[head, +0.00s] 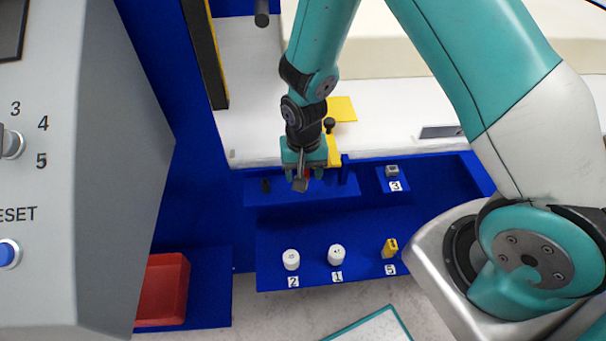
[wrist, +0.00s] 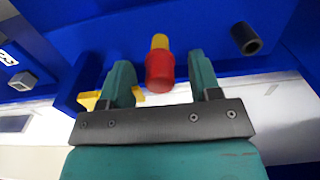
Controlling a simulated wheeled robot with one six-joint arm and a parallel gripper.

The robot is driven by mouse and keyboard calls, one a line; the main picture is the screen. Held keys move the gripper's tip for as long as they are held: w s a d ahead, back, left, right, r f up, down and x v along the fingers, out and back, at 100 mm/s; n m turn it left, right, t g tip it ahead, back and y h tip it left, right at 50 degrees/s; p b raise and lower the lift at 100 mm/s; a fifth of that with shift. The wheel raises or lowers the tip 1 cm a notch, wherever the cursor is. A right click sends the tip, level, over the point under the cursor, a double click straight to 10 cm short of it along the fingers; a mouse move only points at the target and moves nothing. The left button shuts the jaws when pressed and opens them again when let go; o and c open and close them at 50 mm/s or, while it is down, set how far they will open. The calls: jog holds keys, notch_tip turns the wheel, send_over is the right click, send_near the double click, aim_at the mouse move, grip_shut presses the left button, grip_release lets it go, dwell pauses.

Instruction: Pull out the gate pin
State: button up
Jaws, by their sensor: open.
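The likely gate pin (wrist: 159,72), a red knob with a yellow end, stands between the two teal fingers of my gripper (wrist: 162,78) in the wrist view. The fingers are open, with a gap on either side of the red part. In the head view my gripper (head: 301,176) points down at the rear of the blue fixture (head: 330,218). Only a small bit of red shows there, and the rest is hidden by the gripper. A yellow plate (head: 341,108) lies behind my gripper.
White knobs marked 2 (head: 291,260) and 1 (head: 336,254) and a yellow piece marked 5 (head: 390,247) stand along the front edge. A grey block marked 3 (head: 392,171) is at right. A red bin (head: 164,288) is at lower left.

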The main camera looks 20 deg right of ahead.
grip_shut()
jog(key=shift+r, duration=0.15)
jog(key=shift+r+p, duration=2.45)
jog(key=shift+r, duration=0.4)
